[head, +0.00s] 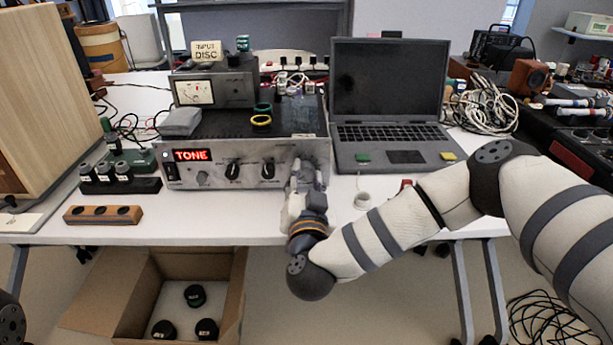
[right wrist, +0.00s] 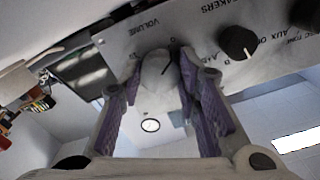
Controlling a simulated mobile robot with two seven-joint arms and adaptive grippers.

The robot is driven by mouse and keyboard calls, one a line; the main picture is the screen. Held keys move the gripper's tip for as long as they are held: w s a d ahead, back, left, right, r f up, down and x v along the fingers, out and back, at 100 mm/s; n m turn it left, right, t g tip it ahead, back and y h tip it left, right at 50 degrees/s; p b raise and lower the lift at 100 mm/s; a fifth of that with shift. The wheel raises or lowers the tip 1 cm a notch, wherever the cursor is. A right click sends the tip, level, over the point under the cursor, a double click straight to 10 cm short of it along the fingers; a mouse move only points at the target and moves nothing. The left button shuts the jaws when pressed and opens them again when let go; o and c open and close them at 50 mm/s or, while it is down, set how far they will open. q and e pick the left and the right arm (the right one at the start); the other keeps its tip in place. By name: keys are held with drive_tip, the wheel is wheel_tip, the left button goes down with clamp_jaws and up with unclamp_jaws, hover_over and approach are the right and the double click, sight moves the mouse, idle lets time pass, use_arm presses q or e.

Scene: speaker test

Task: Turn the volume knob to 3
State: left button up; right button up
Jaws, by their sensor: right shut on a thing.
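The amplifier (head: 217,178) stands on the table with its silver front towards me and a red display (head: 192,155) reading TONE. My right gripper (head: 308,172) is at the right end of this front. In the right wrist view my gripper (right wrist: 160,80) is shut on the grey volume knob (right wrist: 154,72), under the upside-down word VOLUME. A dark line on the knob slants up and right in that view. Most of the scale is hidden or too small to read. The knob is hidden behind my gripper in the head view. My left gripper is out of view.
Black selector knobs (head: 232,171) sit left of my gripper. A laptop (head: 390,95) stands to the right and a wooden cabinet (head: 50,95) to the left. A rack of small knobs (head: 118,184) and a wooden block (head: 102,215) lie on the table. A cardboard box (head: 127,290) is below.

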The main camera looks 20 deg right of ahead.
drive_tip(key=m, duration=0.2)
drive_tip(key=shift+r+m+p, duration=0.2)
drive_tip(key=shift+m+p, duration=0.1)
drive_tip(key=shift+p, duration=0.05)
drive_tip(key=m, duration=0.3)
drive_tip(key=shift+f+m, duration=0.15)
drive_tip(key=shift+m, duration=0.15)
drive_tip(key=m, duration=0.4)
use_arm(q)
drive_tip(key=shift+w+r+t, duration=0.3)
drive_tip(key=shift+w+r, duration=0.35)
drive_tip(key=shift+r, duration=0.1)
use_arm(e)
drive_tip(key=shift+a+m, duration=0.1)
drive_tip(key=shift+m, duration=1.9)
drive_tip(key=o, duration=1.1)
drive_tip(key=shift+o, duration=0.2)
drive_tip(key=shift+s, duration=0.1)
